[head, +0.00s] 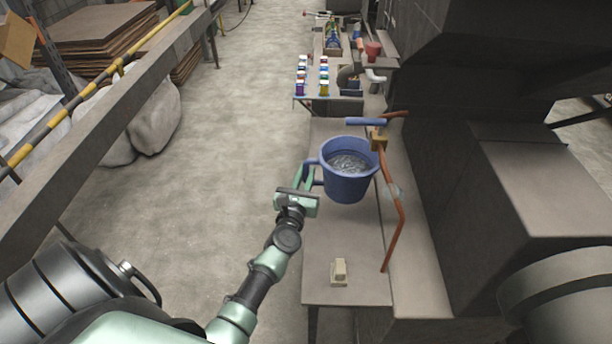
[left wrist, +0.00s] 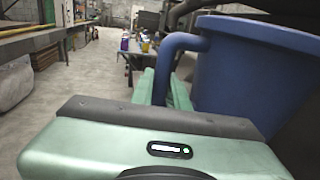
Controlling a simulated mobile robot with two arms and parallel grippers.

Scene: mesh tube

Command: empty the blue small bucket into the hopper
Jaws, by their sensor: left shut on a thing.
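The blue small bucket (head: 348,184) is upright, with shiny grey contents showing inside its rim. My left gripper (head: 310,174) is shut on the bucket's handle at its left side. The bucket appears over the narrow grey bench; I cannot tell whether it touches it. In the left wrist view the bucket (left wrist: 245,75) fills the right side, and its curved handle (left wrist: 182,42) runs down to the green fingers (left wrist: 165,90). My right gripper does not show. I cannot make out a hopper for certain.
An orange pipe (head: 398,215) with a blue-handled valve (head: 366,121) stands right beside the bucket. A small beige block (head: 339,271) lies on the bench (head: 318,285). A dark machine block (head: 545,190) stands at right. Colourful cans (head: 323,84) stand on a farther table.

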